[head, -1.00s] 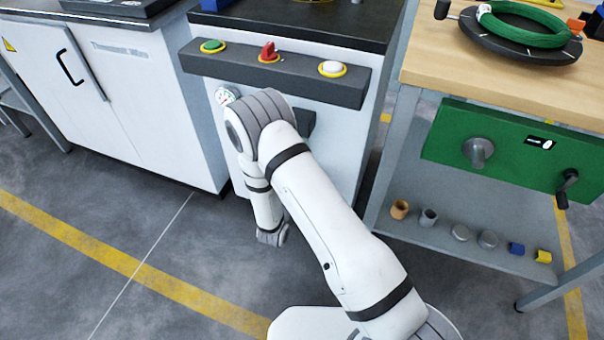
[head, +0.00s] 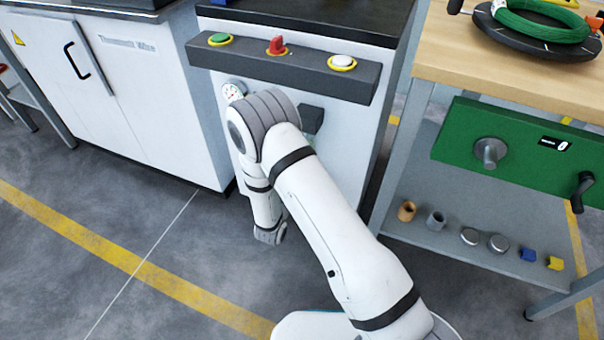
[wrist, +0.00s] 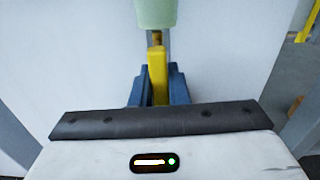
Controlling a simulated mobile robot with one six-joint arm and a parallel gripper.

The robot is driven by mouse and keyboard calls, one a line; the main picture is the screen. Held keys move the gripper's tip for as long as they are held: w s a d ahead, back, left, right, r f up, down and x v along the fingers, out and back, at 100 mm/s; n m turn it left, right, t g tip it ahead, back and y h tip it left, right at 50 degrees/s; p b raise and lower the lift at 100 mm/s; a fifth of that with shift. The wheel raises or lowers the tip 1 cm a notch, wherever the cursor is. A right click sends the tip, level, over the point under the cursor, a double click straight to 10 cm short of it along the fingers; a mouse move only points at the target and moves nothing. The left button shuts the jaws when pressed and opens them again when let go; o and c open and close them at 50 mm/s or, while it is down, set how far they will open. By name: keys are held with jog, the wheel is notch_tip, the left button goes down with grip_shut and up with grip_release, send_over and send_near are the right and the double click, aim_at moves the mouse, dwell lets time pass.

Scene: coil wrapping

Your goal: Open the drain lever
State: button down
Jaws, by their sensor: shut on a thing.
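In the wrist view a yellow drain lever (wrist: 157,66) stands upright between the blue fingers of my gripper (wrist: 157,82). The fingers are shut on it from both sides. A dull metal piece joins the lever's top to a pale green part (wrist: 156,13), which is cut off by the upper edge. In the head view my gripper and the lever are hidden behind my arm, low at the front of the white machine (head: 345,150).
The machine carries a grey panel with a green button (head: 220,39), a red switch (head: 277,45) and a white button (head: 342,62). A gauge (head: 233,91) shows beside my arm. A workbench (head: 500,65) stands to the right. Floor at the left is clear.

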jog(key=shift+a+f+m, duration=0.1)
jog(key=shift+a+m, duration=0.05)
jog(key=shift+m, duration=0.15)
dwell(0.4)
jog(key=c, duration=1.4)
grip_release()
jog(key=p+v, duration=0.2)
jog(key=v, duration=0.5)
jog(key=shift+s, duration=0.35)
jog(key=shift+a, duration=0.1)
